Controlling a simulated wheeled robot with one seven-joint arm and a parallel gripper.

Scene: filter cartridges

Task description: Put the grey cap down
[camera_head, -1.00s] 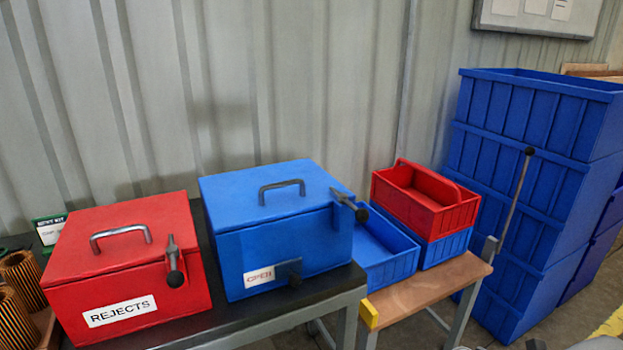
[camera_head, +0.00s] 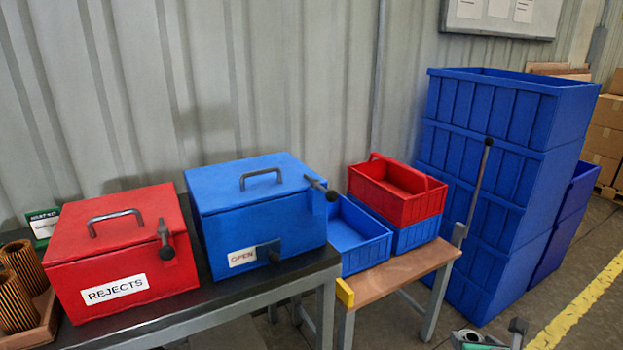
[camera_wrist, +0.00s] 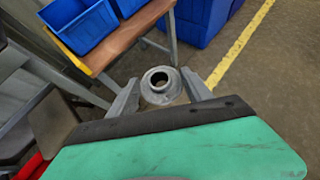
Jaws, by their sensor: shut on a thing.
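The grey cap (camera_wrist: 161,97) is a round piece with a dark hole in its middle. In the wrist view it sits between the two grey fingers of my gripper (camera_wrist: 160,87), which is shut on it. The cap is held in front of the green and black body of my gripper, with floor behind it in that view. In the head view my gripper (camera_head: 492,338) shows only partly at the bottom edge, right of the small wooden bench, with the cap (camera_head: 469,335) at its left.
A red REJECTS box (camera_head: 120,256) and a blue OPEN box (camera_head: 262,217) stand on the dark table (camera_head: 200,312). The wooden bench (camera_head: 400,266) carries an open blue bin (camera_head: 362,256) and a red tote (camera_head: 397,205); its front strip is bare. Tall blue crates (camera_head: 495,180) stand at right.

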